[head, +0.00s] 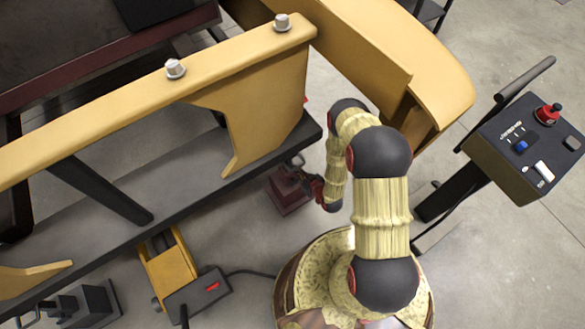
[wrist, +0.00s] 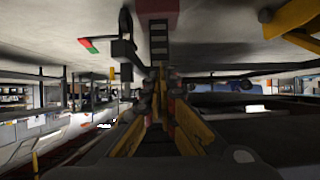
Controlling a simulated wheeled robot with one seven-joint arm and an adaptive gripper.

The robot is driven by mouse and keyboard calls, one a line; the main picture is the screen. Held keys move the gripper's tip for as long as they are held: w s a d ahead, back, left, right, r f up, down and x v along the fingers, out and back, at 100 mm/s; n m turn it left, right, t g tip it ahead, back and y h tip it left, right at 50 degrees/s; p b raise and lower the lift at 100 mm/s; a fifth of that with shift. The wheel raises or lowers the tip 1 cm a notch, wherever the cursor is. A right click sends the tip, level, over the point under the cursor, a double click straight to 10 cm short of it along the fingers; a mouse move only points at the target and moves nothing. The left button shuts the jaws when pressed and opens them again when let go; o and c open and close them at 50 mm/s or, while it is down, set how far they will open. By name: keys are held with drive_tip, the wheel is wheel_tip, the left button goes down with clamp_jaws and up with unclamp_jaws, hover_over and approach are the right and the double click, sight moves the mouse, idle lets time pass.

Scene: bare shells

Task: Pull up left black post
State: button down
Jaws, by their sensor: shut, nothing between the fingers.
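I cannot tell for sure which thing is the left black post. In the head view a black upright fitting (head: 295,164) stands on a dark red block (head: 288,192) beside the dark beam. Another black fitting (head: 62,304) is at the lower left, and a dark diagonal strut (head: 100,189) runs under the yellow rail. My gripper (head: 314,187) is low, just right of the dark red block, partly hidden by my arm. In the wrist view my gripper (wrist: 158,88) is shut and empty. A black upright part (wrist: 124,48) shows there left of the fingers.
A yellow rail (head: 130,90) with two metal knobs crosses the upper left above a dark grey beam (head: 180,170). A curved yellow guard (head: 440,85) is behind my arm. A control box (head: 525,145) stands at right. Bare floor (head: 490,260) lies at lower right.

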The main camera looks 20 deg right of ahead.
drive_tip(key=s+d+f+b, duration=0.1)
drive_tip(key=s+d+f, duration=0.1)
drive_tip(key=s, duration=0.6)
drive_tip(key=shift+s+d+f, duration=0.2)
drive_tip(key=shift+s+d, duration=0.1)
drive_tip(key=shift+d, duration=0.1)
idle(0.5)
idle(0.5)
